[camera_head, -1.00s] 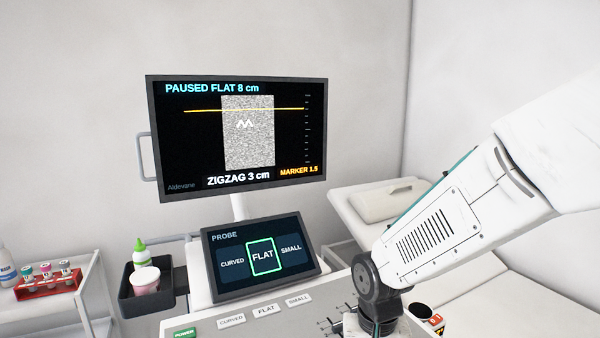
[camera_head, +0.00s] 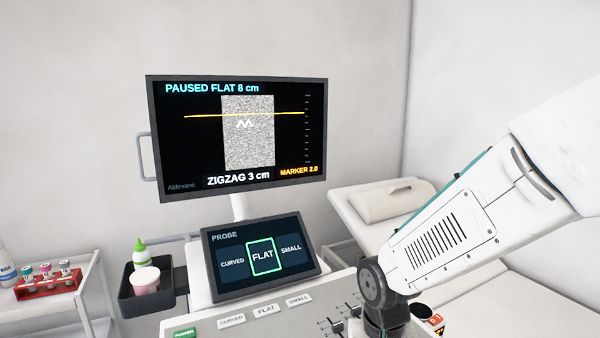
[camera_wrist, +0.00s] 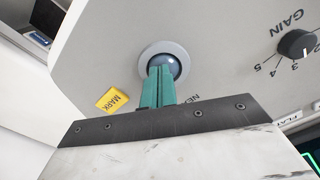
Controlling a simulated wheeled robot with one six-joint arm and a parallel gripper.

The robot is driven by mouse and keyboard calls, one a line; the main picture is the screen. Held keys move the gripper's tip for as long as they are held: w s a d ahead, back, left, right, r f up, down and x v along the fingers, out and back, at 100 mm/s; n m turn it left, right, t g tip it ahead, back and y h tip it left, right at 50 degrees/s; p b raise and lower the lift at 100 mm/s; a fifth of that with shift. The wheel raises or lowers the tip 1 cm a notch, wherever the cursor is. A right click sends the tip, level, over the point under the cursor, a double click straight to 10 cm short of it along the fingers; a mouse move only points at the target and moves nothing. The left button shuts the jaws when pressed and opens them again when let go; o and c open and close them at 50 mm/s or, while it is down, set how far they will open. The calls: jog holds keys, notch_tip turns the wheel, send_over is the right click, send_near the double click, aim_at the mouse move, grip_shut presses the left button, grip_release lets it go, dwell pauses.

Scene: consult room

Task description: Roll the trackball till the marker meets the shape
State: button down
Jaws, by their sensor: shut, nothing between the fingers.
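The upper screen (camera_head: 200,140) reads "PAUSED FLAT 8 cm", "ZIGZAG 3 cm" and "MARKER 2.0". The yellow marker line (camera_head: 205,116) crosses the speckled picture just above the white zigzag shape (camera_head: 245,124), with a small gap between them. In the wrist view the dark blue trackball (camera_wrist: 163,62) sits in a pale grey ring. My gripper (camera_wrist: 158,72) is shut, with its green fingertips over the near part of the ball; whether they press on it is hard to tell. The ball and fingertips are out of the head view.
A yellow MARK key (camera_wrist: 113,101) lies left of the fingers, and a black GAIN knob (camera_wrist: 293,44) is to the right. The lower touch screen (camera_head: 225,285) shows FLAT outlined in green. A black tray (camera_head: 130,300) holds a bottle and a cup.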

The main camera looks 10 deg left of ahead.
jog(key=shift+r, duration=0.1)
jog(key=shift+r, duration=2.4)
jog(key=shift+w+a+f, duration=0.15)
jog(key=shift+w+f, duration=0.05)
jog(key=shift+f, duration=0.35)
jog(key=shift+w+a+f, duration=0.15)
jog(key=shift+w+f, duration=0.1)
jog(key=shift+f, duration=0.35)
jog(key=shift+w+a+f, duration=0.15)
jog(key=shift+w+f, duration=0.05)
jog(key=shift+f, duration=0.35)
jog(key=shift+f, duration=0.8)
dwell(1.0)
jog(key=shift+s+d, duration=0.45)
jog(key=shift+s, duration=0.2)
dwell(0.4)
jog(key=shift+r, duration=0.1)
jog(key=shift+r, duration=2.4)
